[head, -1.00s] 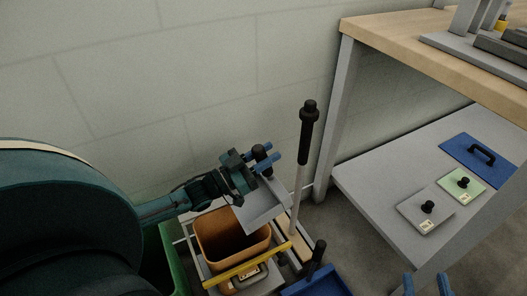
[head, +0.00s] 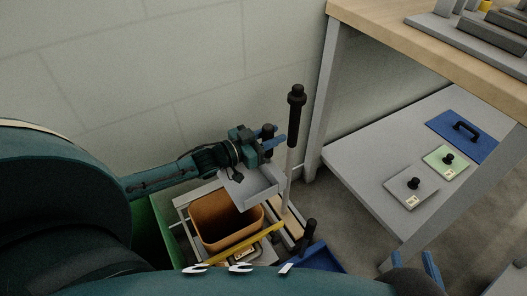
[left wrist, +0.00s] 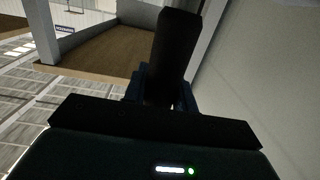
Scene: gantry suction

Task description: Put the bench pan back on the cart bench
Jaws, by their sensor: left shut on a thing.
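My left gripper (head: 272,140) is shut on the upright black handle of a grey pan (head: 252,190), taken as the bench pan. The pan hangs in front of and below the gripper, over the back right of the orange bin (head: 210,222). In the left wrist view the dark handle (left wrist: 175,50) stands between the blue fingers. Below is a cart with a grey frame and a pale wooden strip (head: 291,228); I cannot tell which part is its bench. My right gripper (head: 430,268) shows only as blue finger parts at the bottom right.
A black-topped pole (head: 296,110) stands close right of my left gripper. A yellow bar (head: 240,243) crosses before the bin. A blue pan (head: 318,260) with a black handle is low right. A grey shelf (head: 370,150) holds several handled plates under a wooden worktop (head: 420,45).

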